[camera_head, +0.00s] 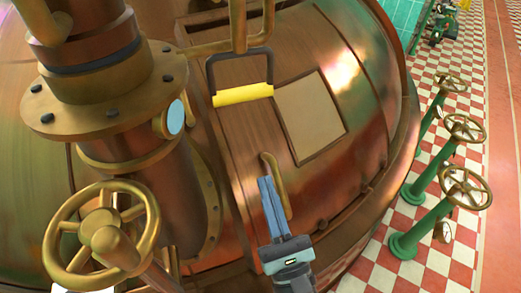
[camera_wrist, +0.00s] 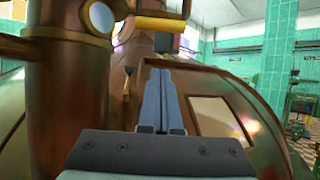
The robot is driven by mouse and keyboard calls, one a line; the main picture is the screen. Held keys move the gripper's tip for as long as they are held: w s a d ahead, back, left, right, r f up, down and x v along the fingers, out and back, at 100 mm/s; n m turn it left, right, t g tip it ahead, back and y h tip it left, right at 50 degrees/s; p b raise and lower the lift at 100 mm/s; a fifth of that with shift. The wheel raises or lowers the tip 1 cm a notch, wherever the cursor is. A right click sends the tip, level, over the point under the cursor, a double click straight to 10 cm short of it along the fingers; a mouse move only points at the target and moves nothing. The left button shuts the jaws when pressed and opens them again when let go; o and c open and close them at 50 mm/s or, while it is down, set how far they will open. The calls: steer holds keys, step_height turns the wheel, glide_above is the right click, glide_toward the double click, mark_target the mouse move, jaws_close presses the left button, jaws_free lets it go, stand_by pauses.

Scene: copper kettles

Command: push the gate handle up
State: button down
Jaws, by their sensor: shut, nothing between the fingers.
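The gate handle, a yellow bar (camera_head: 242,95) in a black U-shaped frame, hangs in front of the copper kettle's (camera_head: 225,140) brown panel. In the wrist view the fingertips (camera_wrist: 158,72) also appear below the bar. A curved brass handle (camera_head: 272,165) shows just beside the fingertips; I cannot tell whether they touch.
A thick copper pipe with a brass flange (camera_head: 105,105) and a brass handwheel (camera_head: 100,235) stand on the left. A round gauge (camera_head: 175,117) sticks out near the yellow bar. Green valve stands (camera_head: 425,155) stand on the checkered floor at right.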

mark_target(239, 44)
steer(key=r+p+x, duration=0.1)
steer(key=p+x, duration=0.2)
steer(key=x, duration=0.3)
steer(key=s+r+p+x, duration=0.1)
steer(key=p+x, duration=0.2)
steer(key=x, duration=0.3)
steer(key=shift+d+r, duration=0.2)
steer(key=shift+r, duration=0.1)
steer(key=shift+s, duration=0.1)
step_height(239, 44, up, 8)
steer(key=p, duration=0.3)
